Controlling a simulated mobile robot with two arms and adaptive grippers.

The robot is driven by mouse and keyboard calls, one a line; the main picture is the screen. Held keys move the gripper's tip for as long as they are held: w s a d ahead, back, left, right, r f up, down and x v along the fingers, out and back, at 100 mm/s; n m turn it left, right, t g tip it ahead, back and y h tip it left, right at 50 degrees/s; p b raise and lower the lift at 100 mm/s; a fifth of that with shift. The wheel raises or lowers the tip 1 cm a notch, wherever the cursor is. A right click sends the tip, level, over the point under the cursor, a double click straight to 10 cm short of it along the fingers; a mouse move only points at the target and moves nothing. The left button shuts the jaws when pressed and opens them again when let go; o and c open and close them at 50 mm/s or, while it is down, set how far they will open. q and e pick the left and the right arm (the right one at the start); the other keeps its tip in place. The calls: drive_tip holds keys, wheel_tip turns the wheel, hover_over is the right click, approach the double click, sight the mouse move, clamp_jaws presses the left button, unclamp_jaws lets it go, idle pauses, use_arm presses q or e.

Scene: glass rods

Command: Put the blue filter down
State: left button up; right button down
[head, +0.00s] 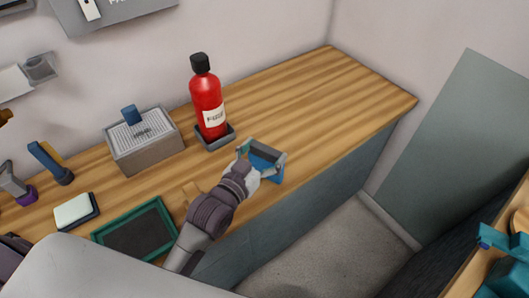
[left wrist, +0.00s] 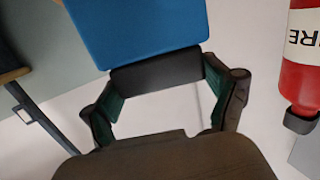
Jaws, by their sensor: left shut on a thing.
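The blue filter (head: 264,164) is a flat blue piece with a dark edge. My left gripper (head: 262,156) is shut on it near the front edge of the wooden worktop (head: 300,95). In the left wrist view the blue filter (left wrist: 140,30) fills the top middle, with its dark edge between the fingers of my left gripper (left wrist: 158,72). I cannot tell how far it is above the worktop. My right gripper is not in view.
A red bottle (head: 208,100) with a black cap stands on a dark base just behind the filter. A grey box (head: 145,155), a green-framed dark tray (head: 135,232) and a white pad (head: 75,210) are to the left. The worktop's right end is bare.

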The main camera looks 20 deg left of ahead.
use_arm(q)
drive_tip(key=shift+s+d+r, duration=0.1)
drive_tip(key=shift+s, duration=0.15)
drive_tip(key=o, duration=0.8)
drive_tip(key=shift+w, duration=0.1)
